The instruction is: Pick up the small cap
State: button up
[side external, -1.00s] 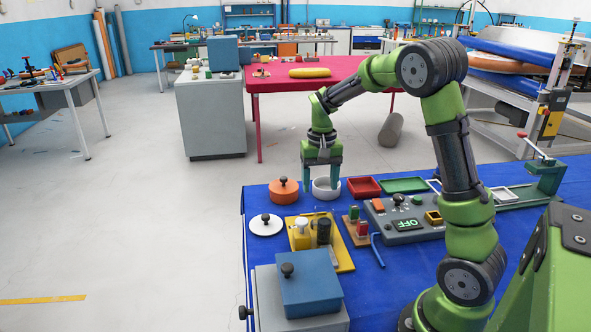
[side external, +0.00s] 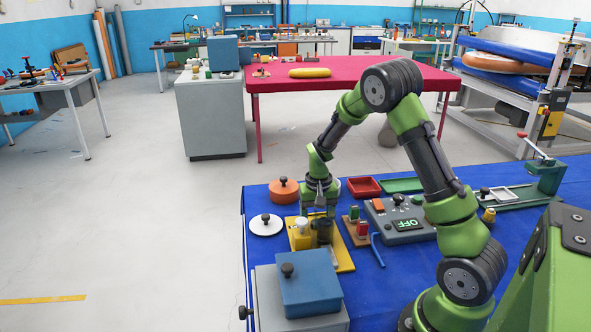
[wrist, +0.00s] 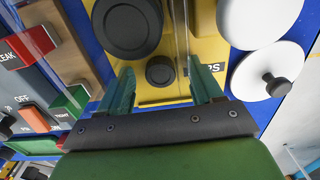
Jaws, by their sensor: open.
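In the wrist view, the small cap (wrist: 160,72) is a small round black cap on the yellow board (wrist: 205,45). It appears between the two green fingers of my gripper (wrist: 159,74), which is open; I cannot tell how far the tips are above it. A larger black cap (wrist: 127,25) and a white cap (wrist: 260,18) are on the same board. In the side view my gripper (side external: 318,212) points down over the yellow board (side external: 344,263), and hides the small cap.
A white lid with a black knob (side external: 266,224) and an orange round pot (side external: 284,190) lie near the board. A blue-lidded box (side external: 310,290) stands in front. The control panel (side external: 400,222) and a blue hex key (side external: 377,250) are to the right.

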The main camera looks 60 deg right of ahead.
jog(key=shift+c, duration=0.4)
jog(key=c, duration=1)
jog(key=shift+r, duration=0.1)
